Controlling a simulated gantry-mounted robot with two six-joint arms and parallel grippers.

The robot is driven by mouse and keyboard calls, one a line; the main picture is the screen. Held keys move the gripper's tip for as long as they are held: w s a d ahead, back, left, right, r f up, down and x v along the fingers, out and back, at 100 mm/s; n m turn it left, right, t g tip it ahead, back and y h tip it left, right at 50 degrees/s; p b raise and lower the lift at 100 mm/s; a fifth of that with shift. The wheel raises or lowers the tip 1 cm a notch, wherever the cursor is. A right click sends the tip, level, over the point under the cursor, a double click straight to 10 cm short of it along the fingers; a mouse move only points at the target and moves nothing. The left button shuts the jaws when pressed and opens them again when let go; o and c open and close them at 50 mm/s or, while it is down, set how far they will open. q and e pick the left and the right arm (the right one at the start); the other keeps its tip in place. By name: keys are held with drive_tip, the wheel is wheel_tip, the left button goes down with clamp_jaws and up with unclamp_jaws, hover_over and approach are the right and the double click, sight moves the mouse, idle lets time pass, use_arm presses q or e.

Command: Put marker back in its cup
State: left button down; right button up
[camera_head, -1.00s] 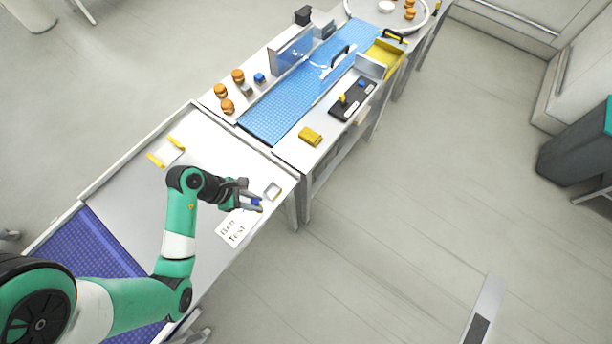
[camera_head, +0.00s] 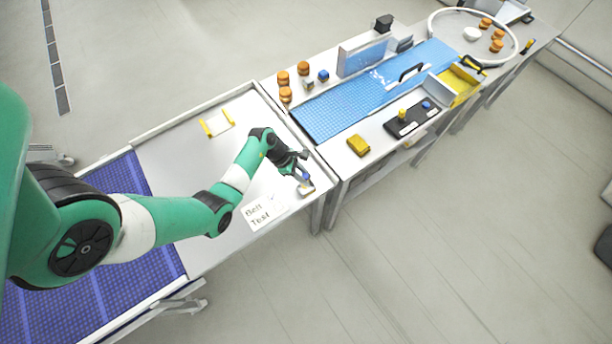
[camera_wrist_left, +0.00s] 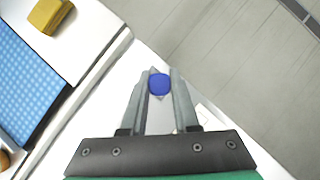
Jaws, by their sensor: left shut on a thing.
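The marker shows as a blue end (camera_head: 306,176) in the head view and as a round blue top (camera_wrist_left: 160,84) in the left wrist view. My left gripper (camera_head: 303,175) is shut on it, with one finger on each side in the wrist view (camera_wrist_left: 161,75). The cup (camera_head: 307,190) is a small, pale, square-looking holder near the right edge of the white table, directly under the gripper. The marker's lower part is hidden, so I cannot tell whether its tip is inside the cup or above it. My right gripper is not in view.
A white card reading "Belt Test" (camera_head: 261,214) lies left of the cup.

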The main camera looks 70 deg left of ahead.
use_arm(q)
drive_tip(key=shift+w+a+f, duration=0.25)
drive_tip(key=shift+w+f, duration=0.05)
drive_tip(key=shift+f, duration=0.15)
drive_tip(key=shift+w+a+f+b, duration=0.1)
drive_tip(key=shift+f+b, duration=0.6)
drive_tip(key=shift+f, duration=1)
drive_tip(key=shift+f, duration=0.15)
drive_tip(key=c, duration=0.7)
unclamp_jaws()
drive_tip(key=shift+o, duration=0.2)
